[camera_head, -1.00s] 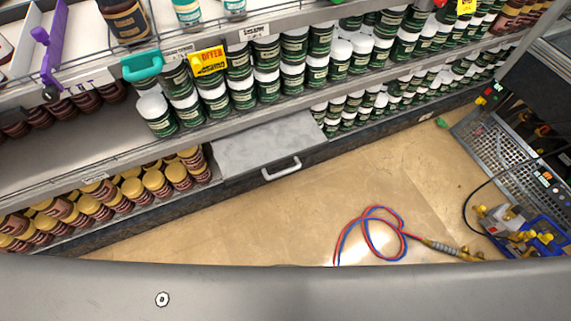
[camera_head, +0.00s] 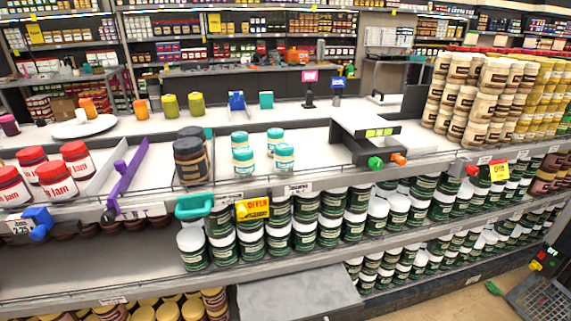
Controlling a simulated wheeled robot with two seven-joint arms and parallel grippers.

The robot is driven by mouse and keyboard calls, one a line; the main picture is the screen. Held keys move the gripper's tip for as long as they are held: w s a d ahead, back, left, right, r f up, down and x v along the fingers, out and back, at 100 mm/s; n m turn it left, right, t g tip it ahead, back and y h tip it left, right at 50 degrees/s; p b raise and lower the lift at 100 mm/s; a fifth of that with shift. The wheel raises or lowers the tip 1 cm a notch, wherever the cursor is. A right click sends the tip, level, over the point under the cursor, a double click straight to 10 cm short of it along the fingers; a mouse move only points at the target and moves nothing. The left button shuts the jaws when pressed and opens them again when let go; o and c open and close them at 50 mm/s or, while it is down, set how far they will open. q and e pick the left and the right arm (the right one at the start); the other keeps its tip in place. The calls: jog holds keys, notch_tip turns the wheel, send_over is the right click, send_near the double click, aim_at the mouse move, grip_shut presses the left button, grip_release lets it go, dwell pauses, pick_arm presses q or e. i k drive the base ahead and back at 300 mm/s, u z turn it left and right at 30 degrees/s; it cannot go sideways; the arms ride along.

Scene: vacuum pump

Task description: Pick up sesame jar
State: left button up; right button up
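No jar can be surely read as sesame. A small shelf label (camera_head: 298,189), which seems to read "SESAME", hangs on the shelf edge in the middle of the head view. Just above it stand several small white-and-teal jars (camera_head: 243,160) with teal lids, upright on the shelf. Beside them on the left are dark jars (camera_head: 190,160) with black lids. Below the label are rows of green jars (camera_head: 277,228) with white lids. Neither of my grippers is in view.
Red-lidded jam jars (camera_head: 77,160) stand at the left by a purple divider (camera_head: 128,175). Stacked cream jars (camera_head: 466,85) stand at the right.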

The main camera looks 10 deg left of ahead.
aim_at(284, 155)
jog(key=z, duration=0.55)
jog(key=k, duration=0.65)
jog(key=z, duration=1.1)
jog(key=i, duration=1.55)
jog(key=u, duration=1.05)
jog(key=i, duration=0.6)
jog(key=u, duration=0.75)
